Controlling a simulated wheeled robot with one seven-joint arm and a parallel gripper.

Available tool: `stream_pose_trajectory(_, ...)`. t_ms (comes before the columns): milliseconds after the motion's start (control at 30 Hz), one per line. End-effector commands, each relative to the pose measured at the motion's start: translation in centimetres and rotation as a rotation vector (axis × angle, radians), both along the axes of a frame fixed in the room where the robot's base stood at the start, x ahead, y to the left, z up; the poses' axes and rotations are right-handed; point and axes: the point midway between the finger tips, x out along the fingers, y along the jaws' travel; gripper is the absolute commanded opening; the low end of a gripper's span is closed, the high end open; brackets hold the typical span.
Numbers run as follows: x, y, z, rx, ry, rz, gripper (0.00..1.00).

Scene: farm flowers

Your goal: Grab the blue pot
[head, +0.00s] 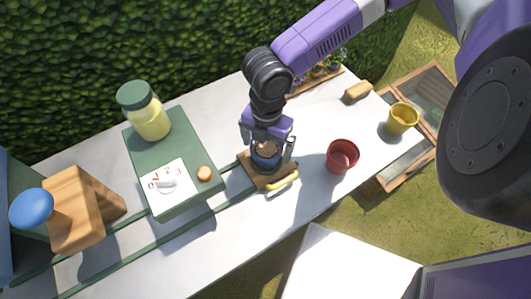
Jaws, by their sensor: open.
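The blue pot (265,161) holds brown soil and stands on a small wooden board (251,177) on the white table. My gripper (268,147) points down at the pot, and its fingers show at the left and right of the rim. The jaws are open. Whether a finger touches the pot cannot be told from this view. Part of the pot is hidden by the gripper.
A red pot (342,156) stands to the right, and a yellow pot (403,119) is farther right. A yellow handle (283,181) lies at the board's front edge. A green-topped stand (150,163) with a jar (144,111) is at left.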

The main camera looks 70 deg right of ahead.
Motion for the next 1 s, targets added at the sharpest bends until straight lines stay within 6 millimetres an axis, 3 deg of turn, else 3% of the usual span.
stream_pose_trajectory(200, 0.0, 0.1, -2.2, 0.002, 0.001, 0.001, 1.00)
stream_pose_trajectory(467, 0.0, 0.1, -2.4, 0.001, 0.000, 0.001, 0.98)
stream_pose_trajectory(833, 0.0, 0.1, -2.4, 0.001, -0.001, 0.001, 0.25)
stream_pose_trajectory(1000, 0.0, 0.1, -2.3, 0.001, -0.001, 0.001, 0.23)
